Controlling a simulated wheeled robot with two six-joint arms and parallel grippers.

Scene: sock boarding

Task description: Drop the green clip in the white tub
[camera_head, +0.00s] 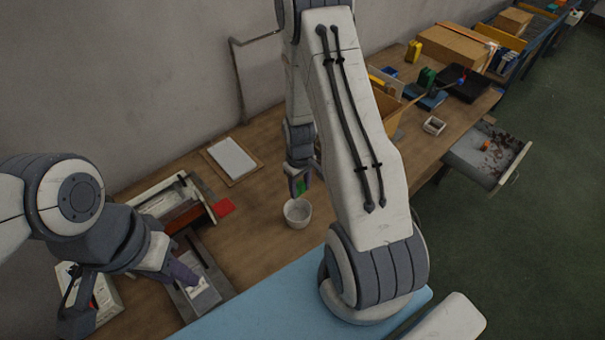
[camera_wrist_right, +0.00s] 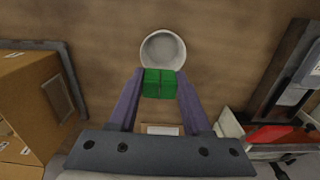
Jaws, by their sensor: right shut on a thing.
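The green clip (camera_wrist_right: 160,83) is between the purple fingertips of my right gripper (camera_wrist_right: 160,92), which is shut on it. In the head view the clip (camera_head: 301,187) shows small at the tip of my right gripper (camera_head: 299,186), above the table. The round white tub (camera_head: 297,214) stands on the wooden table just in front of the clip in that view. In the right wrist view the tub (camera_wrist_right: 162,50) is just beyond the clip, its inside looking empty. My left gripper (camera_head: 183,274) is low at the left over a grey tray; its finger opening is not clear.
A white pad on a board (camera_head: 231,158) lies behind the tub. A red piece (camera_head: 224,207) and a rack (camera_head: 175,200) stand to the left. Cardboard boxes (camera_head: 455,47) are at the back right. Bare table surrounds the tub.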

